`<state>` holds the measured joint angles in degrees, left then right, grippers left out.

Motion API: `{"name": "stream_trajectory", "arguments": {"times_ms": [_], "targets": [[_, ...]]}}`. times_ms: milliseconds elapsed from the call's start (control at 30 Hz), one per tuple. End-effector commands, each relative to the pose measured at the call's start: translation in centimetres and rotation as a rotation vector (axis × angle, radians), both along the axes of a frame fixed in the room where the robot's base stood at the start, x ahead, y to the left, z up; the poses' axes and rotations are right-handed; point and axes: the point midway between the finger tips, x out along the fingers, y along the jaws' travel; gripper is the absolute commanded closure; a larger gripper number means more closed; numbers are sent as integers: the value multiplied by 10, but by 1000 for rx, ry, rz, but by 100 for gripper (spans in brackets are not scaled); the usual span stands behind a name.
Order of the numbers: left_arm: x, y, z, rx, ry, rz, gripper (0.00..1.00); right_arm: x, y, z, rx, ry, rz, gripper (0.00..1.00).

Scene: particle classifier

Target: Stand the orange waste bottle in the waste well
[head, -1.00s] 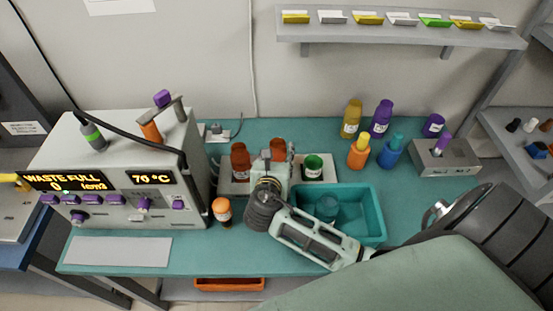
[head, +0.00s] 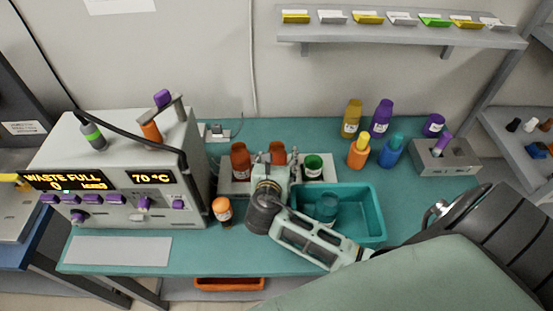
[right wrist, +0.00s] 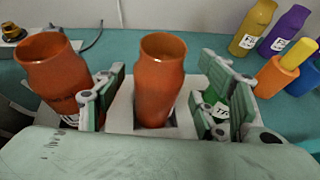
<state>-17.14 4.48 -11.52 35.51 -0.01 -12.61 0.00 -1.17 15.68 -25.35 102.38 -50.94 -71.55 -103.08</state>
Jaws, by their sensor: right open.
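Two orange-brown bottles stand at the rack (head: 230,187) on the bench: a left one (head: 240,161) and a middle one (head: 277,150). I cannot tell from a label which is the waste bottle. In the right wrist view the middle bottle (right wrist: 160,82) stands upright in a square opening, and the left bottle (right wrist: 46,72) is beside it. My right gripper (head: 276,168) is open, its fingers (right wrist: 162,88) on either side of the middle bottle with gaps. In the head view the gripper hides this bottle's lower part. My left gripper is out of view.
A green-topped bottle (head: 313,166) stands right of the gripper. A brown bottle with an orange cap (head: 222,210) stands between the grey machine (head: 120,160) and my wrist. Several coloured bottles stand farther right.

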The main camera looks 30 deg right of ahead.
Motion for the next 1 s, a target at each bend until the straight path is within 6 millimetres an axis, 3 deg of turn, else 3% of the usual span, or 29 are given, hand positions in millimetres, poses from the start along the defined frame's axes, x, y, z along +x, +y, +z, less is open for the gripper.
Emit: {"name": "stream_trajectory", "arguments": {"times_ms": [167, 600, 1000], "targets": [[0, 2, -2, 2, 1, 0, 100, -9, 9, 5, 3, -1, 1, 36], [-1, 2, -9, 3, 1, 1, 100, -70, 61, 39, 3, 0, 1, 36], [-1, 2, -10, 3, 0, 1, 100, -84, 72, 48, 0, -1, -1, 36]]}}
